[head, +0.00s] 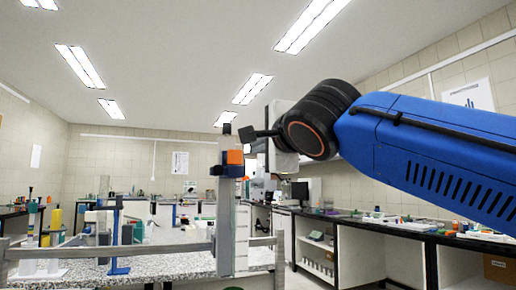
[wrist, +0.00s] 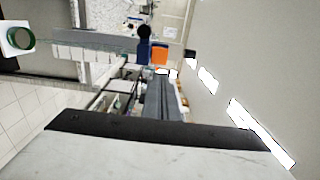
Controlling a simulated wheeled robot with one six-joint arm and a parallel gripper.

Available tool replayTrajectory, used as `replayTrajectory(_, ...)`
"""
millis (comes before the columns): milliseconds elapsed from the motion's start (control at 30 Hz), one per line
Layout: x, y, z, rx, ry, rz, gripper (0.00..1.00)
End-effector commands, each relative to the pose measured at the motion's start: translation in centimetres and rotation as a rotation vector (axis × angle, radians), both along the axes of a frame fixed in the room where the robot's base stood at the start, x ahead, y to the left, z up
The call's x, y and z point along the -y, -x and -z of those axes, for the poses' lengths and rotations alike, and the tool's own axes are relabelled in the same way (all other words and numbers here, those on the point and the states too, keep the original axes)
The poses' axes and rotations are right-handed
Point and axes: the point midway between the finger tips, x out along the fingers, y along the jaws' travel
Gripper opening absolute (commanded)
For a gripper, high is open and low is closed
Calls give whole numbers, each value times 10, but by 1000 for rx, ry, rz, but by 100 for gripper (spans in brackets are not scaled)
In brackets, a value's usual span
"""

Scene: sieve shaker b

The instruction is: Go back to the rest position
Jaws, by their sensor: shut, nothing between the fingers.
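My gripper (head: 247,134) is at the end of my raised blue arm, near the middle of the head view. Its dark fingertips point left, are small in the picture and look empty. It is high in the air, above and just right of a grey upright post with an orange and blue block on top. In the wrist view a pale, black-edged surface fills the bottom, and the fingers cannot be made out there. The gripper touches nothing that I can see.
The grey post (head: 232,220) stands by a speckled bench (head: 170,266); its orange block (head: 235,157) also shows in the wrist view (wrist: 160,54). A blue stand (head: 118,235) is on the bench. A cluttered dark-topped counter (head: 400,228) runs along the right. The air above is free.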

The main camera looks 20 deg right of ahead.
Motion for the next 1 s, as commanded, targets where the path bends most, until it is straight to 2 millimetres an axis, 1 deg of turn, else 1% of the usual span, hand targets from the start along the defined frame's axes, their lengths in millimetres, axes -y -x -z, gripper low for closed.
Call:
replayTrajectory(500, 0, 0, 0, 0, 0, 0, 0)
replayTrajectory(567, 1, 0, 2, -4, 6, 1, 0)
replayTrajectory(633, 3, -1, 11, -20, 30, 6, 0)
replayTrajectory(667, 4, -2, 17, -32, 48, 9, 0)
replayTrajectory(767, 11, -4, 51, -96, 145, 21, 0)
replayTrajectory(867, 22, -4, 98, -187, 280, 27, 0)
replayTrajectory(900, 26, -4, 118, -227, 336, 25, 0)
replayTrajectory(967, 32, -2, 148, -286, 419, 16, 0)
replayTrajectory(1000, 36, 0, 168, -326, 473, 8, 0)
